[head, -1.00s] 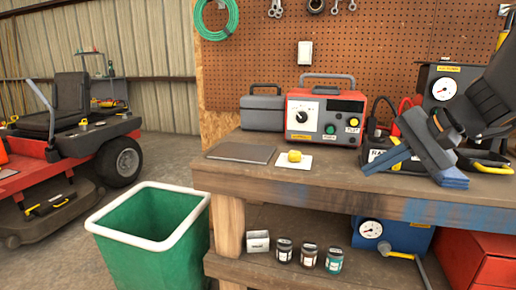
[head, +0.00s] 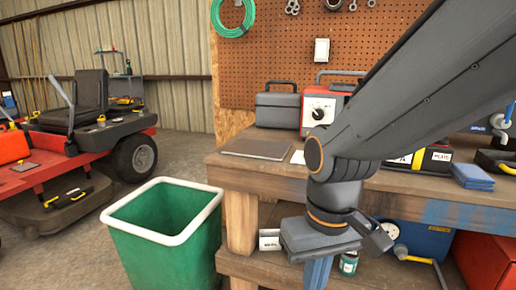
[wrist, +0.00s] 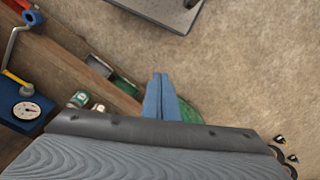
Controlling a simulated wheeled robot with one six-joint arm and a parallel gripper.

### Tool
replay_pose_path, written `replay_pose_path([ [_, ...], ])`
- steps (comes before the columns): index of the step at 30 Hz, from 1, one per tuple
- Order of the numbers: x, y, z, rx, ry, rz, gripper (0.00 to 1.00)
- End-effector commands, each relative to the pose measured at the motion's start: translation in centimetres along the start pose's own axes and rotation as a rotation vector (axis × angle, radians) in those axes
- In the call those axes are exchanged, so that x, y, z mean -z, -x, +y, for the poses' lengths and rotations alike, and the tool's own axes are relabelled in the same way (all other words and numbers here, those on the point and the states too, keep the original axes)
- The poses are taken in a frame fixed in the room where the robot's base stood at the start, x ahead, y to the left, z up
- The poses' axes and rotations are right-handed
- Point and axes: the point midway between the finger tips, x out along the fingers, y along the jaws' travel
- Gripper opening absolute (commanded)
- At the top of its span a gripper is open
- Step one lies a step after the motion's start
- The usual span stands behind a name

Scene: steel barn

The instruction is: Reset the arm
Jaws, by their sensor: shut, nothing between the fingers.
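My gripper (head: 317,274) hangs at the end of my dark grey arm, in front of the workbench's front edge in the head view. Its blue fingers point down and their tips run out at the bottom of the picture. In the wrist view the blue fingers (wrist: 160,98) lie side by side, shut with nothing between them. My arm hides much of the red box with a dial (head: 318,112) and part of the bench top.
The wooden workbench (head: 235,174) carries a grey toolbox (head: 277,107), a flat grey plate (head: 256,149) and folded blue cloths (head: 472,175). A green bin (head: 165,235) stands left of it. A blue gauge unit (head: 425,240) is on the lower shelf. A red mower (head: 95,135) stands further left.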

Motion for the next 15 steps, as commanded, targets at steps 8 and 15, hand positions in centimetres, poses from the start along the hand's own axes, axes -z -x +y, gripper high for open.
replay_pose_path([
  [8, 1.5, -6.2, -2.8, -0.001, 0.112, -0.005, 0.0],
  [15, 2.0, -9.4, -4.6, -0.002, 0.18, -0.006, 0.0],
])
